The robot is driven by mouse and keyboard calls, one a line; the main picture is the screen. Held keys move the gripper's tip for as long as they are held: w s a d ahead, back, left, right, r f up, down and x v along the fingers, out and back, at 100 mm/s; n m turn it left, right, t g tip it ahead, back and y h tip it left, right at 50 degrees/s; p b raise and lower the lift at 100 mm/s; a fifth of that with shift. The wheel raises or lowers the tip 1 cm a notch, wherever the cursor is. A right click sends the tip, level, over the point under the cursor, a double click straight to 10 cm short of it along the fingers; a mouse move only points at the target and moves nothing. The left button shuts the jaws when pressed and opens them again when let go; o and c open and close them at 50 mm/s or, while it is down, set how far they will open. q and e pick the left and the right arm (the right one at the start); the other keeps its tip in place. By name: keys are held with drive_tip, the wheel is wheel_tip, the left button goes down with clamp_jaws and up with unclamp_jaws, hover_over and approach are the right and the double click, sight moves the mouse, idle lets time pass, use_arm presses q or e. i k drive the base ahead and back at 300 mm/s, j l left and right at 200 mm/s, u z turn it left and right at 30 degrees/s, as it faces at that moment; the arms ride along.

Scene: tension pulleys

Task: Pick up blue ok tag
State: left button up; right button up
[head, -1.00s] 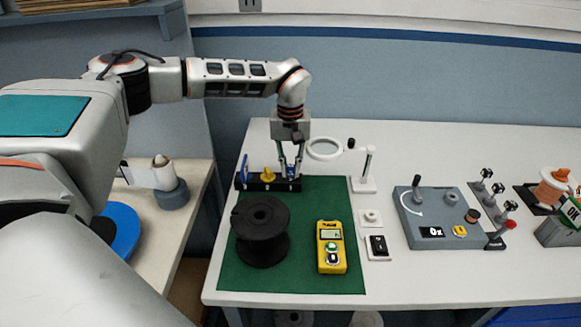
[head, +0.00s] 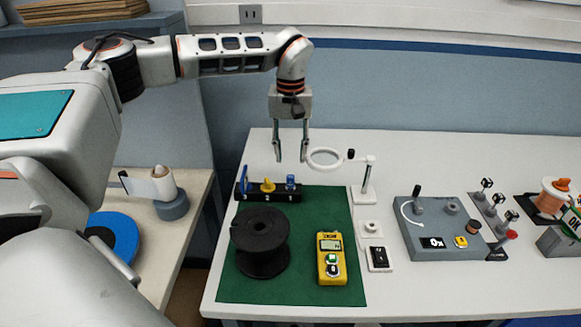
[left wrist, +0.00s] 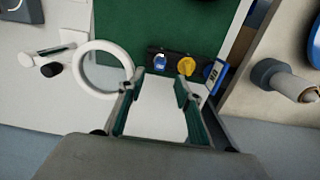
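A black rack (head: 256,196) at the back left of the green mat holds three small pieces. A tall blue piece (head: 244,178) is at its left, a yellow piece (head: 267,185) in the middle and a small blue piece (head: 290,182) at its right. I cannot read an OK mark on either blue piece. In the left wrist view the small blue piece (left wrist: 160,62) and the tall blue piece with a white mark (left wrist: 215,74) both show. My left gripper (head: 291,158) is open and empty, pointing down above and behind the rack's right end. My right gripper is not in view.
A ring magnifier (head: 325,150) on a stand is close to the left gripper's right. A black spool (head: 260,240) and yellow meter (head: 331,258) stand on the green mat (head: 300,285). A grey control box (head: 425,245) is right. A green OK sign (head: 575,218) shows at the right edge.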

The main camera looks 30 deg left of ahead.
sight(245, 186)
drive_tip(key=k, duration=1)
